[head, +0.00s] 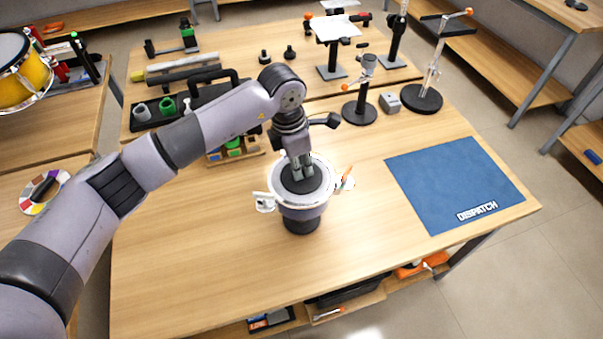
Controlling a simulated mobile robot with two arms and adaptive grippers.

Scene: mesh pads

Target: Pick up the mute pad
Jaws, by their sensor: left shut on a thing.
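My left gripper (302,174) points down over the drum and is shut on the mute pad. The fingers hide part of the pad, and I cannot tell whether it still touches the drum head. My right gripper is not in view.
A blue mat (440,185) marked "DISPATCH" lies bare at the table's right. Several stands, including one with a round black base (422,99), stand at the back. A yellow drum (27,75) is at far left. The table front is clear.

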